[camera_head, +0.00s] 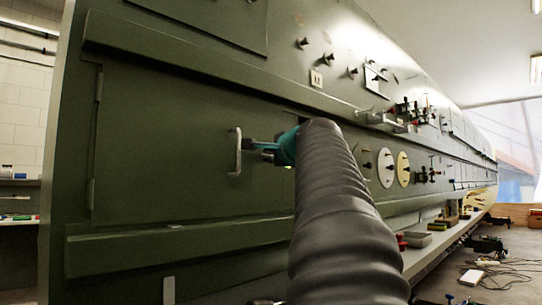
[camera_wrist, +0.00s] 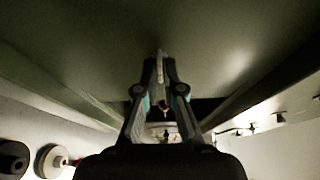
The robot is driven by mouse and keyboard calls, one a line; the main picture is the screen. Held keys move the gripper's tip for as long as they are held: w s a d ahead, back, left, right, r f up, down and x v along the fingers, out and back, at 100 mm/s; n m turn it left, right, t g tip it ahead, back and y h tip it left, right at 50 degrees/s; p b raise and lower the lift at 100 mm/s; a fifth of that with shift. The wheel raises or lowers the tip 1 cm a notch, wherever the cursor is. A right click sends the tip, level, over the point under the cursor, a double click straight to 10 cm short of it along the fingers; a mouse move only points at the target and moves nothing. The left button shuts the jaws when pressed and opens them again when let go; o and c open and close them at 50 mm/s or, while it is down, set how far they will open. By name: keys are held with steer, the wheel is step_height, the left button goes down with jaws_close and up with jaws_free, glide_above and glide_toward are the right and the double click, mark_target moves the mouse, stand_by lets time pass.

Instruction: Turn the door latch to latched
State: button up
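The closed-looking green door (camera_head: 165,150) fills the left of the head view, in the fuselage side. A pale D-shaped handle (camera_head: 236,152) stands upright on it. My gripper (camera_head: 257,149) reaches in from the right, its fingers beside this handle; contact is unclear. In the wrist view my gripper (camera_wrist: 160,82) has its fingers converging around a thin pale upright piece (camera_wrist: 160,66). I cannot tell whether this is the handle or the latch, or whether the fingers press on it. No separate latch can be made out; my arm hides the door's right side.
Long green rails run above (camera_head: 200,75) and below (camera_head: 185,245) the door. Knobs and small fittings (camera_head: 405,112) and round discs (camera_head: 386,167) lie to the right on the fuselage. A ledge with small trays (camera_head: 415,239) runs along the lower right. The floor at far right holds cables.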

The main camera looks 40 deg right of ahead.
steer(key=o, duration=0.3)
steer(key=shift+s, duration=0.1)
steer(key=v, duration=1.1)
steer(key=shift+s, duration=0.35)
steer(key=shift+a, duration=0.15)
